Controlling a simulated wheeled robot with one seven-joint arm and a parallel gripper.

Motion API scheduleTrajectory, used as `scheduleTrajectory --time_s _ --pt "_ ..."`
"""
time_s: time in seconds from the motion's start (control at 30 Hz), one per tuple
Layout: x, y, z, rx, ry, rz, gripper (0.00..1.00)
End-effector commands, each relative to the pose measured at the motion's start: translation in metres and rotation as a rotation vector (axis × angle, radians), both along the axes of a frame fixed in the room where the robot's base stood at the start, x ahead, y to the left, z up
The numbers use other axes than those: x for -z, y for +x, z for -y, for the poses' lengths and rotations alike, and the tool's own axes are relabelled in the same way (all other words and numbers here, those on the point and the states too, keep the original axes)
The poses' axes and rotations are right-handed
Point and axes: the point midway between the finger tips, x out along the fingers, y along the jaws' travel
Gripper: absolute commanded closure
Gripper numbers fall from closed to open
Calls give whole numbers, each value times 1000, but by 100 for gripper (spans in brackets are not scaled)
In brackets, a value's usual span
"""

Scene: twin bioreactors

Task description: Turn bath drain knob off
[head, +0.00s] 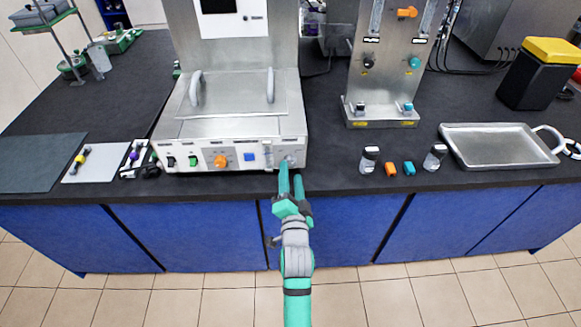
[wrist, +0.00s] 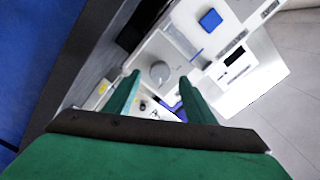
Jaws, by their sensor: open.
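The bath (head: 240,115) is a steel box with a pale front panel. A grey round knob (wrist: 160,72), which looks like the drain knob, is at the right end of this panel. In the head view the knob (head: 289,159) is small and partly covered by my gripper (head: 291,170). In the wrist view my gripper (wrist: 158,86) is open, with its two green fingers apart and nothing held. The knob shows just beyond and between the fingertips. I cannot tell whether a finger touches it. The knob's setting is too small to read.
Left along the panel are a blue button (head: 249,157), an orange knob (head: 220,161), a green switch (head: 193,161) and a black switch (head: 170,161). A steel stand (head: 385,85) and a tray (head: 500,150) are to the right. The counter's front edge runs below the bath.

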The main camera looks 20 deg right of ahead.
Motion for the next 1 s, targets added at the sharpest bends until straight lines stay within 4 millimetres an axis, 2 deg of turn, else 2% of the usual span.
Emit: scheduleTrajectory --time_s 0.1,0.3,0.67,0.7,0.87,1.0 --pt "-1 17 5 0 0 1 51" --pt "0 34 10 -1 -1 1 51" --pt "0 38 11 -1 -1 1 51" --pt "0 38 11 -1 -1 1 53" --pt "0 38 11 0 -1 0 91" --pt "0 38 11 0 -2 -1 92"
